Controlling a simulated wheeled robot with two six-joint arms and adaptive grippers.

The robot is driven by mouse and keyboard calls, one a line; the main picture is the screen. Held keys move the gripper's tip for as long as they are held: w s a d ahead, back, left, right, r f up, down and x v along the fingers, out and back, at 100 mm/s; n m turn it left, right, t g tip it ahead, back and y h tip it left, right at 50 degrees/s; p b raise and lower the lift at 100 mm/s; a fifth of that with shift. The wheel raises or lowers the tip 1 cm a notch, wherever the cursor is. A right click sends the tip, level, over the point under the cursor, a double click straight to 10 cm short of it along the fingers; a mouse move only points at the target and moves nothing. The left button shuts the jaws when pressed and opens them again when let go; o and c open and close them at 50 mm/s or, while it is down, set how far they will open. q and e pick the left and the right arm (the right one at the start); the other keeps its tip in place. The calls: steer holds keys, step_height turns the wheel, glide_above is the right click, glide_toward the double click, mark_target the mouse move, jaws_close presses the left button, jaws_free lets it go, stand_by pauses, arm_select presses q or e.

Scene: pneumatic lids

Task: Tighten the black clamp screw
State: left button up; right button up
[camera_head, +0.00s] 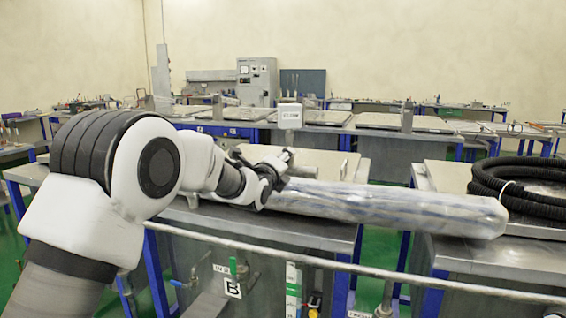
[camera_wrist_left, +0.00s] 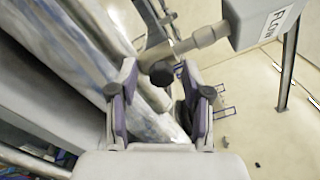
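The black clamp screw shows as a small round black knob (camera_wrist_left: 161,73) at the end of a grey fitting, in the left wrist view. My left gripper (camera_wrist_left: 160,88) is open, with one dark-and-purple finger on each side of the knob. A gap shows between the knob and each finger; how deep the knob sits between them I cannot tell. In the head view my left gripper (camera_head: 272,174) is at the near end of the clear wrapped tube, below the meter box. The knob cannot be made out there. My right gripper is not in view.
The clear wrapped tube (camera_head: 400,208) lies across the bench beside my gripper. A white flow meter box (camera_head: 290,116) stands just behind. A coil of black hose (camera_head: 520,185) lies at the right. A metal rail (camera_head: 390,274) runs along the front.

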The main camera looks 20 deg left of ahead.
arm_select(q)
steer(key=s, duration=1.2)
steer(key=shift+a, duration=0.2)
